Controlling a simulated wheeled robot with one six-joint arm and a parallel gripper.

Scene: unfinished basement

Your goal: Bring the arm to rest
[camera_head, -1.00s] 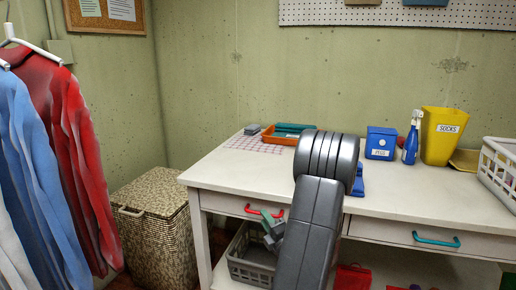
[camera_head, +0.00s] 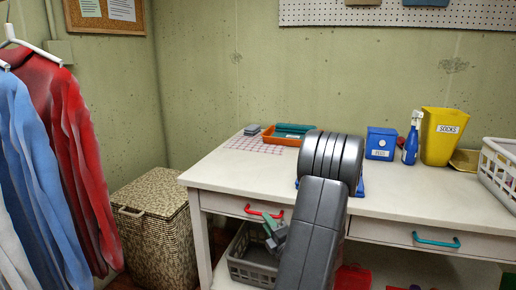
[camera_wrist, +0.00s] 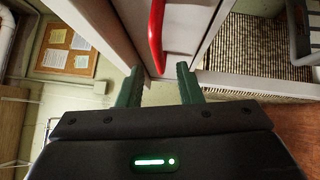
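My arm rises in front of the white table (camera_head: 420,190) in the head view and bends back down. My gripper (camera_head: 272,230) shows partly beside the arm, below the red drawer handle (camera_head: 263,212). In the wrist view my gripper (camera_wrist: 160,88) has two green fingers, spread apart with nothing between them. The red handle (camera_wrist: 156,38) lies beyond the fingertips there, with no contact that I can make out.
A grey basket (camera_head: 250,268) stands on the lower shelf under the gripper. A wicker hamper (camera_head: 155,235) is left of the table. On the tabletop are an orange tray (camera_head: 285,139), a blue box (camera_head: 380,143), a spray bottle (camera_head: 411,145), a yellow bin (camera_head: 441,135) and a white basket (camera_head: 503,165).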

